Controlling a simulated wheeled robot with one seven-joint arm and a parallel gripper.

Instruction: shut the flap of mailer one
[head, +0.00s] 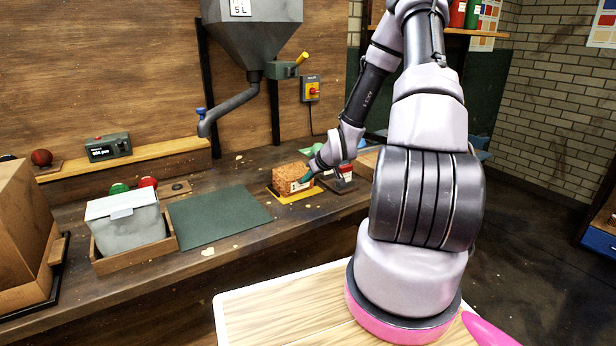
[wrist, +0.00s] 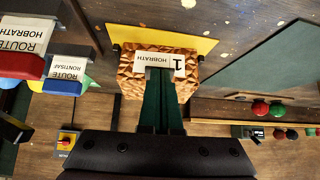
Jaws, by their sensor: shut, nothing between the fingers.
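In the wrist view mailer one (wrist: 133,83) shows a white label reading "1" and "HOBRATH", upside down. I cannot make out its flap as a separate part or tell how it lies. My gripper (head: 305,179) reaches down from the right to the mailer's right side. In the wrist view my gripper (wrist: 160,72) has its green fingers together, with the tips over the label. I cannot tell whether they touch it.
Route boxes (wrist: 64,73) stand close beside the mailer. A green mat (head: 218,217) lies bare to its left. Further left is a pale container (head: 123,226) in a wooden tray. A grey hopper (head: 252,35) with a spout hangs above the bench.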

